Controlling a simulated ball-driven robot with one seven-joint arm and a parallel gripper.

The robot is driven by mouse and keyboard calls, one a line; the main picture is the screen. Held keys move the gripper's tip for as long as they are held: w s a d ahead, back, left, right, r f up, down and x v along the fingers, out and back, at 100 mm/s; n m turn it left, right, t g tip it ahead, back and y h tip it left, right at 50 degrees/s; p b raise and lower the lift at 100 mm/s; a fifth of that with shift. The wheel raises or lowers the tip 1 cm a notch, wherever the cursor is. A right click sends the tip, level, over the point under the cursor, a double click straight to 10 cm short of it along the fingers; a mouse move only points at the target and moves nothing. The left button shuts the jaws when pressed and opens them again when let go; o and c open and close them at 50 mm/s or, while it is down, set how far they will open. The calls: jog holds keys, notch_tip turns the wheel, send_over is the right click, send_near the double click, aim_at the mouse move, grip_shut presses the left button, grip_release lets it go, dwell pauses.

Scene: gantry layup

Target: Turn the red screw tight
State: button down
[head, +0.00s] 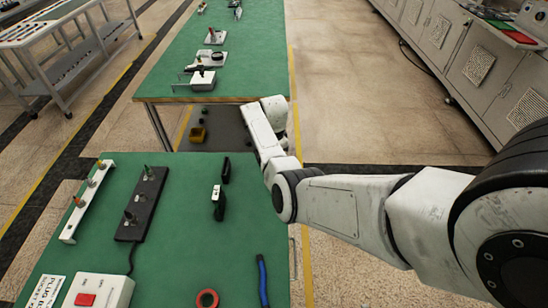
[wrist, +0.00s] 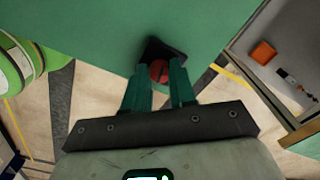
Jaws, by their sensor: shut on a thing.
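The red screw (wrist: 158,70) shows in the wrist view as a round red head against a black piece (wrist: 166,50) on the green surface. A dark line crosses its head. My gripper (wrist: 159,79) has its two green fingers on either side of the head and is shut on it. How far the screw is turned in cannot be seen. The screw and my fingertips are hidden there behind the arm.
The near green table (head: 180,255) holds a black strip with pegs (head: 142,205), a white strip with pegs (head: 72,226), a red-button box (head: 98,291), a red ring (head: 207,299) and a blue-handled tool (head: 262,280). Grey cabinets (head: 455,50) stand at right. Floor between is clear.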

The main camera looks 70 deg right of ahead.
jog(key=shift+w+r+m, duration=0.1)
jog(key=shift+r+m, duration=0.05)
jog(key=shift+m, duration=0.25)
jog(key=c, duration=0.9)
grip_release()
notch_tip(320, 180, up, 11)
jog(key=shift+f+b, duration=0.15)
jog(key=shift+b, duration=0.25)
